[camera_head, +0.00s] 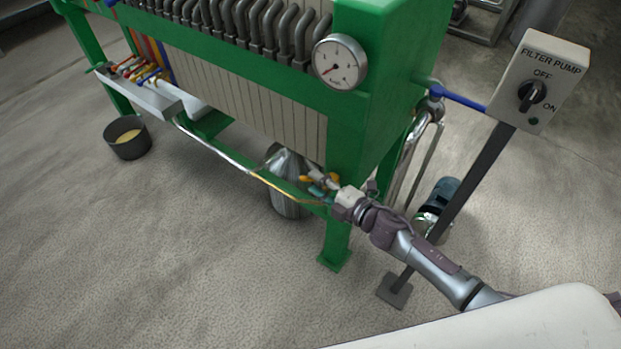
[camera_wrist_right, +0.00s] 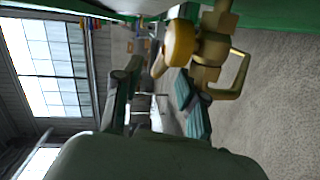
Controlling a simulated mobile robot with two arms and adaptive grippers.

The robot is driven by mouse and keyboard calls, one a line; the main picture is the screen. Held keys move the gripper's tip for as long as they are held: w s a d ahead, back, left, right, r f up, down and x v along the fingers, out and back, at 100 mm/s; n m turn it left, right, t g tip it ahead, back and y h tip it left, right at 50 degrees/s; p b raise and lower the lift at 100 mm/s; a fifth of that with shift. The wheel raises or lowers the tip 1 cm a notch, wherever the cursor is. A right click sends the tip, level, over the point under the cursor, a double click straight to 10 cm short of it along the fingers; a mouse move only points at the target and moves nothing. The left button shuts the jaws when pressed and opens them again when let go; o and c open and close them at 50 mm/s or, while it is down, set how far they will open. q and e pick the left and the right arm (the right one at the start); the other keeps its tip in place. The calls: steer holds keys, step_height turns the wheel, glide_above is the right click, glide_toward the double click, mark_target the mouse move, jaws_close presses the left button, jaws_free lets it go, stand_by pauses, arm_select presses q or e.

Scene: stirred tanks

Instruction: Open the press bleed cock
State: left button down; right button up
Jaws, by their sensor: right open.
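The bleed cock is a small brass fitting with a yellow handle (camera_head: 305,178), low on the green press near its right leg. In the right wrist view its brass body (camera_wrist_right: 212,50) and rounded yellow end (camera_wrist_right: 180,43) are close, at the upper right. My right gripper (camera_head: 322,185) is at the cock in the head view, and the two overlap. In the wrist view the right gripper (camera_wrist_right: 157,82) has its fingers apart with nothing clearly between them. The cock lies at the tip of the right-hand finger; contact cannot be told. My left gripper is not in view.
The green press frame (camera_head: 390,60) carries a pressure gauge (camera_head: 340,62). A filter pump switch (camera_head: 540,82) stands on a post at right, near a blue-handled valve (camera_head: 458,97). A steel vessel (camera_head: 286,205) is under the press. A black bucket (camera_head: 127,137) stands at left.

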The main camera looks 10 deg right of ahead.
steer(key=v, duration=0.9)
steer(key=shift+c, duration=0.3)
